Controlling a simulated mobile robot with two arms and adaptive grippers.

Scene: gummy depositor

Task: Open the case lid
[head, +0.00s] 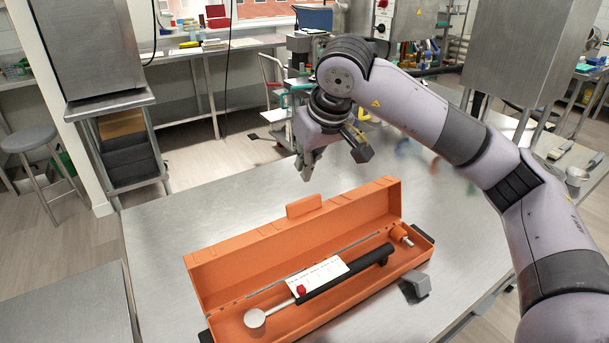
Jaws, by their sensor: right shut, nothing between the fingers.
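An orange case (318,329) stands on the metal table, with its long side running from lower left to upper right. Its orange lid (250,252) is raised and stands up along the far edge, with a tab (303,205) at its top. Inside lie a black-handled tool (345,279) with a round silver end, a red knob and a white label card (318,274). My right gripper (306,172) is shut and empty, in the air above and beyond the lid, apart from it. My left gripper is out of view.
The steel table (170,228) is clear to the left of and behind the case. A small grey block (416,285) sits by the case's right front side. A stool (30,140) and a steel cabinet (90,50) stand at the left. Benches with equipment line the back.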

